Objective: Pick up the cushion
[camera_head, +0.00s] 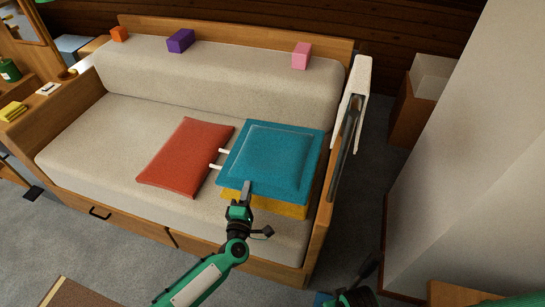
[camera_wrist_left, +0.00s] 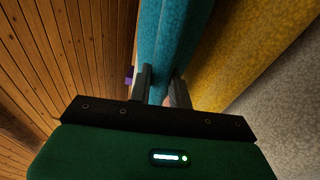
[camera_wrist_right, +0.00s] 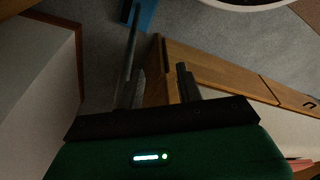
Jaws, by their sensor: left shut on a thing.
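A teal cushion (camera_head: 275,158) lies on top of a yellow cushion (camera_head: 265,205) at the right end of the sofa seat. My left gripper (camera_head: 247,188) is at the teal cushion's front edge. In the left wrist view the teal cushion (camera_wrist_left: 165,45) passes between the two fingers (camera_wrist_left: 160,88), which are shut on it, with the yellow cushion (camera_wrist_left: 235,55) beside it. A red cushion (camera_head: 185,157) lies flat to the left. My right gripper (camera_wrist_right: 158,88) is open and empty, its fingers apart, low by the sofa's right end.
The beige sofa (camera_head: 110,125) has a wooden frame, with orange (camera_head: 119,34), purple (camera_head: 180,41) and pink (camera_head: 301,56) blocks on its backrest. Two white strips (camera_head: 219,158) show between the red and teal cushions. A pale wall (camera_head: 455,150) stands at right. The seat's left part is clear.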

